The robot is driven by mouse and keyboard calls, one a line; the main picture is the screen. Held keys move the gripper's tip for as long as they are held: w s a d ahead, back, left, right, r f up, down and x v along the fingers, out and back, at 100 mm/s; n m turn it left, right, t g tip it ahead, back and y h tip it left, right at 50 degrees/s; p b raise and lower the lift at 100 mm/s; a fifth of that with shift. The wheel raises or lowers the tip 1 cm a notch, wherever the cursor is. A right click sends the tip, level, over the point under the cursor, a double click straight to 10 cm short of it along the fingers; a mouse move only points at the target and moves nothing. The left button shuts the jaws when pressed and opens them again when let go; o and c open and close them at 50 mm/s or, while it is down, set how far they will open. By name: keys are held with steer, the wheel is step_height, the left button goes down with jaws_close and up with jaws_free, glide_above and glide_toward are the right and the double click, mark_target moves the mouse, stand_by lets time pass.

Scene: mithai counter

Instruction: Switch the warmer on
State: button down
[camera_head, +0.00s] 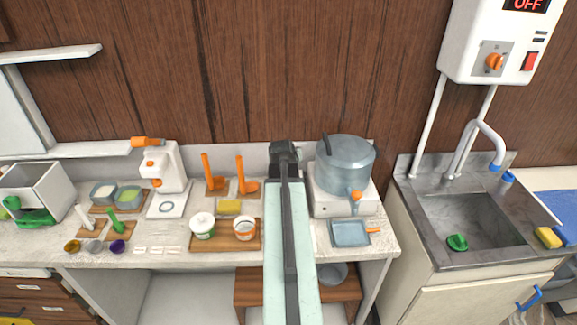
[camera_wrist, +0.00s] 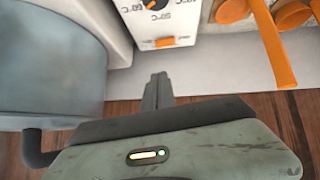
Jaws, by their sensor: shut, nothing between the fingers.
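A white warmer (camera_head: 322,203) sits at the counter's right end with a large grey-blue pot (camera_head: 345,160) on it. In the wrist view a white panel (camera_wrist: 183,58) beside the pot (camera_wrist: 50,65) carries a dark dial with an orange pointer (camera_wrist: 155,4) and a small orange switch (camera_wrist: 165,42). Whether the switch is on or off I cannot tell. My gripper (camera_wrist: 158,80) is shut and empty, its tips just short of the panel and apart from the switch. In the head view my gripper (camera_head: 284,150) is left of the pot; my arm hides the counter below it.
Orange ladles (camera_head: 240,170) stand left of my gripper. A blue tray (camera_head: 350,233) lies in front of the warmer. A wall box (camera_head: 495,45) reading OFF hangs above the sink (camera_head: 475,220) at right. The wooden wall (camera_head: 230,70) is close behind my gripper.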

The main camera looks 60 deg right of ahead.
steer(key=b+x, duration=0.3)
steer(key=x, duration=0.1)
steer(key=b+x, duration=0.3)
steer(key=x, duration=0.2)
steer(key=shift+f, duration=0.5)
steer(key=shift+s+a+f+b, duration=0.1)
steer(key=shift+f+b, duration=0.35)
steer(key=shift+b, duration=0.1)
steer(key=shift+s+a+f+b, duration=0.1)
steer(key=shift+s+f+b, duration=0.05)
steer(key=shift+f+b, duration=0.35)
steer(key=shift+s+f+b, duration=0.15)
steer(key=shift+f+b, duration=0.3)
steer(key=shift+b, duration=0.15)
steer(key=shift+r, duration=0.1)
